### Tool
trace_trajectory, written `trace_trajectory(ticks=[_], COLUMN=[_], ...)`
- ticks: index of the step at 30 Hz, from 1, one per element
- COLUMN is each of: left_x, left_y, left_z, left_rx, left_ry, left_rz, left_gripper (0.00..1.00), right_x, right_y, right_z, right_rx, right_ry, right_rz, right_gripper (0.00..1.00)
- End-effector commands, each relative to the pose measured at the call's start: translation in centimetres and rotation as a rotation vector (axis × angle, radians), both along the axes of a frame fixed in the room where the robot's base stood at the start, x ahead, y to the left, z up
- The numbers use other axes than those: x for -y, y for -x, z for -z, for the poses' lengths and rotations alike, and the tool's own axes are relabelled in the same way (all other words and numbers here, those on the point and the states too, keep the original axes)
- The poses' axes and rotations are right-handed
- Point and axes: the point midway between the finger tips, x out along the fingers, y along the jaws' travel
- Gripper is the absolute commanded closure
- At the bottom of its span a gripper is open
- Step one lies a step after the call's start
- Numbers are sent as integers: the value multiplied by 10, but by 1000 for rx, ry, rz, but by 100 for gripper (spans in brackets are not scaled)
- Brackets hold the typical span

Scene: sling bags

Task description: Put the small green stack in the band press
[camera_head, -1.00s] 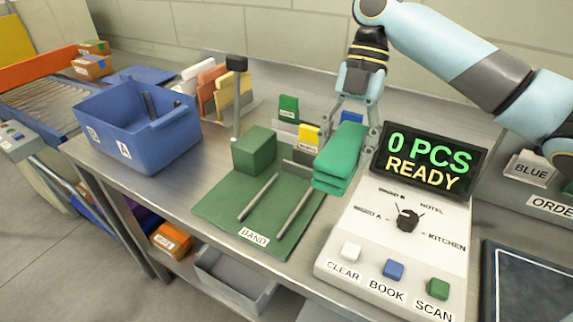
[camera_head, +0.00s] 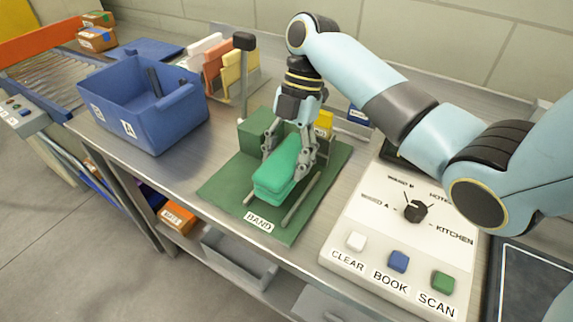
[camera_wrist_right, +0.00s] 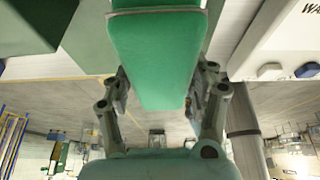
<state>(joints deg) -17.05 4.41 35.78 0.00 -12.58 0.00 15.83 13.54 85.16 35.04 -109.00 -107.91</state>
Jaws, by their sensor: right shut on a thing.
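The small green stack (camera_head: 277,174) is a bright green folded bundle. My right gripper (camera_head: 288,165) is shut on it, one finger on each side. The stack also fills the middle of the right wrist view (camera_wrist_right: 157,62), between the fingers (camera_wrist_right: 160,95). The band press is a dark green plate (camera_head: 222,187) labelled BAND, with two grey rods and a green block (camera_head: 262,133) at its back. The stack is over the plate between the rods; I cannot tell whether it touches the plate. My left gripper is not in view.
A blue crate (camera_head: 158,134) stands to the left of the press. A dark post (camera_head: 244,85) rises behind it, near upright cards (camera_head: 232,75). A white control panel (camera_head: 385,226) with a knob and buttons stands to the right. The bench front edge runs below.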

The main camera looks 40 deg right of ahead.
Motion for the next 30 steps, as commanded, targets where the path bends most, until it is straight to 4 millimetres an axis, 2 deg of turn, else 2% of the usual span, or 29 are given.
trace_trajectory(ticks=[3,6,16,17,18,22,30], left_x=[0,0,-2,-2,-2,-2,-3], left_y=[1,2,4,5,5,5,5], left_z=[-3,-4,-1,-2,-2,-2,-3], left_rx=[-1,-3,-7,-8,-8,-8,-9], left_ry=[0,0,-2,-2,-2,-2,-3], left_rz=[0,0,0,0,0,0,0], left_gripper=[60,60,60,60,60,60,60], right_x=[0,0,1,1,1,1,1], right_y=[1,1,1,1,1,1,1], right_z=[18,26,30,30,29,29,28], right_rx=[-4,-2,-1,-1,-1,-1,-1], right_ry=[0,0,0,0,0,0,0], right_rz=[1,-1,0,0,0,0,0], right_gripper=[86,86,86,38,33,17,17])
